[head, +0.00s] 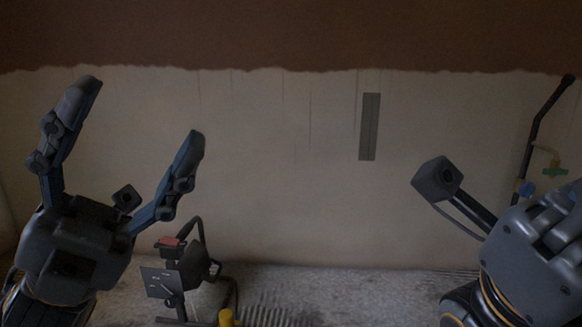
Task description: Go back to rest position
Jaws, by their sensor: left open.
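My left gripper (143,112) is at the left of the head view, pointing up. Its two dark fingers are spread wide, with nothing between them. It appears in front of the wall (255,150), which has a brown upper part and a pale lower part with a ragged border. At the right edge, part of my right arm shows, with a dark block on a stalk. The fingers of my right gripper are not in the picture.
A grey rectangular strip (369,127) is upright against the wall. A dark work lamp (190,265) stands on the floor (350,297), with something yellow (227,317) near it. A dark pipe (535,125) with coloured taps is at the far right. The space between my arms is clear.

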